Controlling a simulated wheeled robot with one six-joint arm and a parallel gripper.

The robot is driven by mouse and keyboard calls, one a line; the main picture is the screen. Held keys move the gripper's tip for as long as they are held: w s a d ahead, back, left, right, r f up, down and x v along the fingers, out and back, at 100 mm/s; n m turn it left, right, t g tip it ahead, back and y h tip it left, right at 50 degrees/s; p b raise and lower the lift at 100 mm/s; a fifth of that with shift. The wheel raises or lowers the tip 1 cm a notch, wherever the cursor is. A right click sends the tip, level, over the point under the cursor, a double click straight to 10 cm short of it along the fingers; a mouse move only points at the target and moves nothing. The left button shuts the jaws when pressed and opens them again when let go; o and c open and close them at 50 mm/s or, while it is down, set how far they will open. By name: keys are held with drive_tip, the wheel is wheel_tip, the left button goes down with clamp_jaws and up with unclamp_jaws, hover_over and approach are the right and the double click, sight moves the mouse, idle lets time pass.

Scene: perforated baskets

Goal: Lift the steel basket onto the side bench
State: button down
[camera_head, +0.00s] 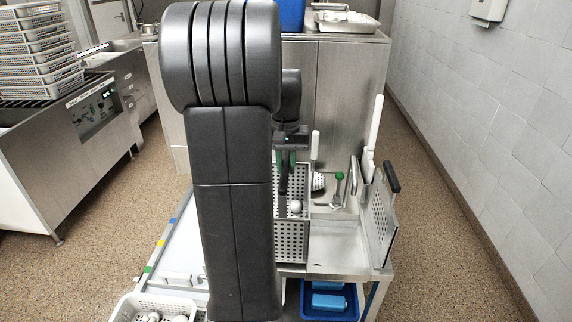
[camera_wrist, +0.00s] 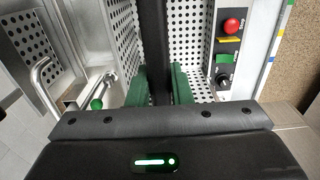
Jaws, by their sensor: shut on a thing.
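The steel basket (camera_head: 291,240) is a perforated metal box just right of my arm in the head view. A small white object lies in it. Its perforated walls also show in the wrist view (camera_wrist: 190,45). My gripper (camera_head: 287,165) is over the basket, its green fingers (camera_wrist: 160,85) closed on a dark bar that looks like the basket's handle. My arm hides the basket's left part. I cannot tell whether the basket is clear of its support. A bare steel surface (camera_head: 335,258) lies right of the basket; I cannot tell if it is the side bench.
A perforated panel with a black handle (camera_head: 382,220) stands at the right edge. A green-knobbed lever (camera_head: 338,188) is behind the bare surface. A red stop button (camera_wrist: 234,26) is beside the basket. A blue bin (camera_head: 329,302) and a white basket (camera_head: 130,307) are in front.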

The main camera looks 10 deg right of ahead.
drive_tip(key=shift+f, duration=0.75)
idle(0.5)
drive_tip(key=c, duration=1.2)
unclamp_jaws()
drive_tip(key=shift+c, duration=0.2)
wheel_tip(320, 180, up, 14)
drive_tip(key=shift+f, duration=0.1)
wheel_tip(320, 180, down, 14)
drive_tip(key=shift+r, duration=0.3)
